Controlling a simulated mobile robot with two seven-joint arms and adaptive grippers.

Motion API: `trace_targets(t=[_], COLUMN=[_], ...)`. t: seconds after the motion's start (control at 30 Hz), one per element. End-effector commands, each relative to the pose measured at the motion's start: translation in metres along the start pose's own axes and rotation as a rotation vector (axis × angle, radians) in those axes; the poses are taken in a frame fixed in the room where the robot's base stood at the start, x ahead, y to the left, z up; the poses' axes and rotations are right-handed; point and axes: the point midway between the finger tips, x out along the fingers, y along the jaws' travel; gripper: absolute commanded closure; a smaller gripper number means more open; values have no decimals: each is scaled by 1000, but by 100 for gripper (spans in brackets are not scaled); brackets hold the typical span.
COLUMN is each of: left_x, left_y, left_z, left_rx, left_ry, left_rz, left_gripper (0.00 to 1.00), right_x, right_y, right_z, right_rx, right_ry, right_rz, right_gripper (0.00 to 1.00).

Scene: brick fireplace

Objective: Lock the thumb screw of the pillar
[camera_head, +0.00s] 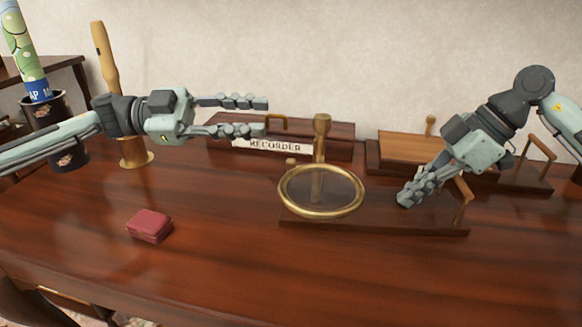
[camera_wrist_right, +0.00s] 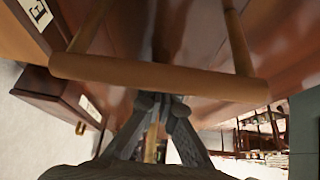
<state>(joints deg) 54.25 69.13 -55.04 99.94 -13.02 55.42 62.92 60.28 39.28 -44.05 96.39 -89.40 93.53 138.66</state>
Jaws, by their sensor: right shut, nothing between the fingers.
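A brass pillar (camera_head: 320,145) stands upright behind a round brass-rimmed lens (camera_head: 284,205), on a dark wooden board (camera_head: 420,227). I cannot make out a separate thumb screw on the pillar. My right gripper (camera_head: 404,200) is shut and empty, pointing down-left at the right part of the board, to the right of the lens. In the right wrist view its fingers (camera_wrist_right: 158,98) meet beside a wooden handle bar (camera_wrist_right: 160,77). My left gripper (camera_head: 266,116) is open and empty, pointing right, in front of the recorder box and left of the pillar's top.
The handle (camera_head: 464,198) rises from the board's right end, close to my right gripper. A recorder box (camera_head: 335,140) and another wooden device (camera_head: 405,150) stand behind. A red box (camera_head: 150,225) lies front left. The table's front is otherwise clear.

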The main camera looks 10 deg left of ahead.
Motion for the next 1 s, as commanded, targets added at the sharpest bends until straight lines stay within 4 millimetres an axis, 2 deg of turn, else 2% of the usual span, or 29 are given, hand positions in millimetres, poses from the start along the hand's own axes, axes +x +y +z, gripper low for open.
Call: trace_targets(t=[0.03,0.27,0.6,0.7,0.8,1.0], left_x=[-4,-8,-8,18,36,60], left_y=[4,18,53,52,52,52], left_z=[2,18,78,72,73,73], left_rx=[-40,-109,-107,-100,-100,-100], left_ry=[-2,1,1,7,5,3], left_rz=[10,27,26,29,28,27], left_gripper=[69,69,69,69,69,69], right_x=[6,6,6,6,6,6], right_y=[-3,-3,-3,-3,-3,-2], right_z=[5,5,5,5,5,5], right_rx=[6,6,6,6,5,6], right_ry=[-11,-11,-11,-11,-10,-11], right_rz=[-13,-13,-13,-13,-13,-13], right_gripper=[100,100,100,100,100,100])
